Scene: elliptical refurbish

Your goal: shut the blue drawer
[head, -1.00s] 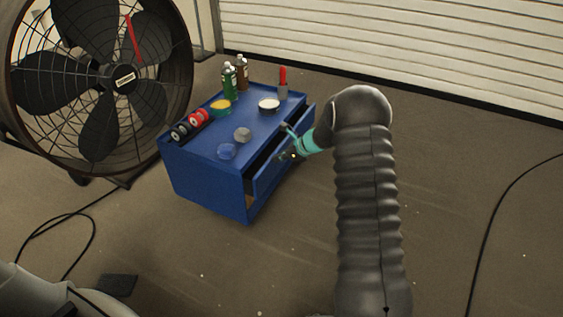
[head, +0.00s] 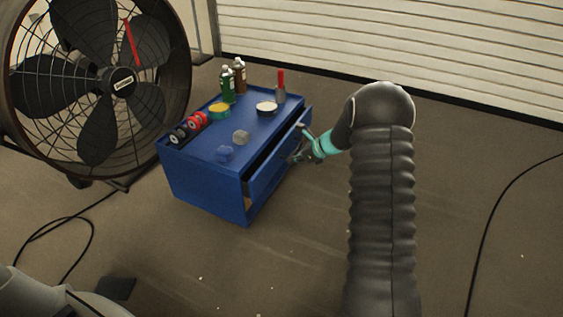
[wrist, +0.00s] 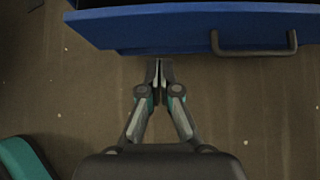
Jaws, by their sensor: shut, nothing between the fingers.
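The blue drawer (head: 277,160) stands partly open on the right side of the blue cabinet (head: 205,172), with a dark gap behind its front. In the wrist view the drawer front (wrist: 160,30) spans the top, with a grey bar handle (wrist: 253,50) at the right. My gripper (wrist: 159,64) is shut and empty, its fingertips pointing at the drawer front and just below its lower edge in the picture. It sits left of the handle; I cannot tell whether it touches the front. In the head view my gripper (head: 299,153) is beside the drawer, partly hard to make out.
Bottles (head: 228,84), several cans or rolls (head: 188,127), small dishes and a red-handled tool (head: 281,85) stand on the cabinet top. A large fan (head: 97,80) is at the left. A cable (head: 490,220) lies on the right. The floor around the cabinet's front is clear.

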